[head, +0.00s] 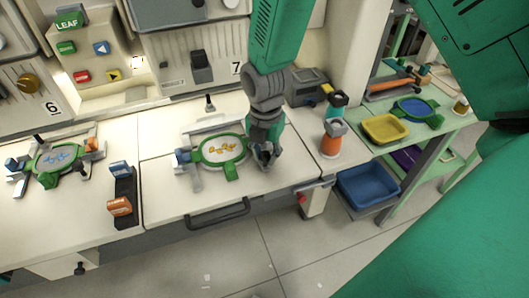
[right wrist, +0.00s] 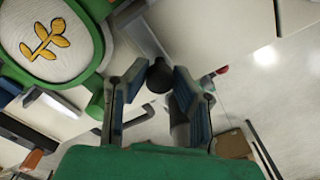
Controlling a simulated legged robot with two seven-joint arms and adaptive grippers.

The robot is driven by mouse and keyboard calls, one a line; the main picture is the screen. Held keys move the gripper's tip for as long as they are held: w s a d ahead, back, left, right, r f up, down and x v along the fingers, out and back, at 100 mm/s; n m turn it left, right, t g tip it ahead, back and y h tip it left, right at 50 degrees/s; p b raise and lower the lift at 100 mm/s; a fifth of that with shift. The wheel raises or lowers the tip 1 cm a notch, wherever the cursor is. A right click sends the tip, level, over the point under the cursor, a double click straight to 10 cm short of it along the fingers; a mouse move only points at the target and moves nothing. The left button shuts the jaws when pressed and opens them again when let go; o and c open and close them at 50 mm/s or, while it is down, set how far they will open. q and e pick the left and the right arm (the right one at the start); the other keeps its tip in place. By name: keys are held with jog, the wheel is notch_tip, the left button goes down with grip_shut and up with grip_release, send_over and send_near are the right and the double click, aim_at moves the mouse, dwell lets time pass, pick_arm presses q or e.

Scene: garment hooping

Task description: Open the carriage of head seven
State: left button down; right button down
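Head seven's station, marked by the "7" label (head: 236,68), holds a green hoop (head: 199,152) with white fabric and a yellow motif. The hoop also shows at upper left in the right wrist view (right wrist: 95,50). A blue-topped clamp (head: 182,157) sits at its left, and a black-knobbed lever (head: 209,103) stands behind it. My right gripper (head: 266,160) points down at the hoop's right side, hiding what is there. In the right wrist view its fingers (right wrist: 158,82) are apart, with a dark round knob (right wrist: 160,75) between or just beyond their tips. Contact is unclear. My left gripper is not seen.
Head six's hoop (head: 36,164) lies at the left. An orange-and-black block holder (head: 122,196) stands between the stations. A black drawer handle (head: 217,213) is at the table front. An orange bottle (head: 332,138), yellow tray (head: 384,129) and blue bin (head: 368,186) are at right.

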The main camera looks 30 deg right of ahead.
jog(key=shift+s+a+r+p, duration=0.1)
jog(key=shift+s+a+p, duration=0.1)
jog(key=shift+s+p, duration=0.6)
jog(key=c, duration=1.3)
grip_release()
jog(key=shift+w, duration=0.1)
jog(key=shift+r, duration=0.4)
notch_tip(320, 180, up, 11)
jog(key=shift+f, duration=0.1)
